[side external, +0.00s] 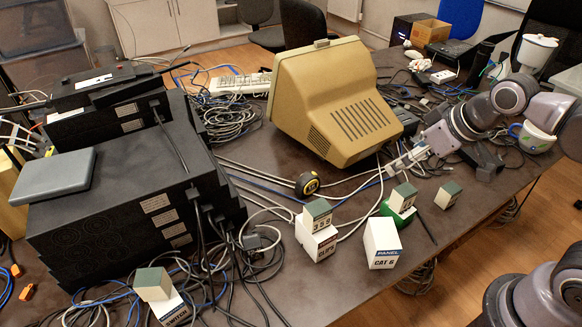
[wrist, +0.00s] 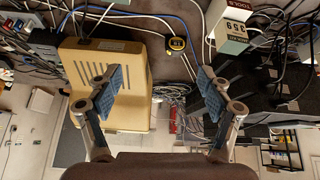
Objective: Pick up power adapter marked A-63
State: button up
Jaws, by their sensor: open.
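I cannot read the mark A-63 on anything, so I cannot tell which thing is the adapter. The third seems marked 359; a block with that number shows at the upper right of the wrist view (wrist: 236,30). My gripper (side external: 408,157) is open and empty, right of the beige monitor and behind the blocks; its spread fingers show in the wrist view (wrist: 162,82).
The beige monitor (side external: 325,100) stands behind the blocks. Black stacked equipment (side external: 120,200) fills the left. A PANEL CAT 6 box (side external: 382,243), a yellow tape measure (side external: 307,184) and loose cables lie around. Bare table shows at the front right.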

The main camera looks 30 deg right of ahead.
jog(key=w+a+n+g, duration=0.2)
jog(key=w+a+n, duration=0.2)
jog(key=w+a, duration=0.3)
jog(key=n+g, duration=0.4)
jog(key=n, duration=0.5)
send_near(251, 239)
jog(key=shift+w+d, duration=0.25)
jog(key=shift+d, duration=0.2)
jog(key=shift+a+f+n, duration=0.3)
jog(key=shift+f, duration=0.35)
notch_tip(251, 239, down, 5)
jog(key=shift+r, duration=0.1)
jog(key=shift+s+a+f, duration=0.1)
jog(key=shift+a+f, duration=0.05)
jog(key=shift+f, duration=1.15)
jog(key=shift+s+a+f, duration=0.1)
jog(key=shift+f, duration=1.2)
jog(key=c, duration=1.4)
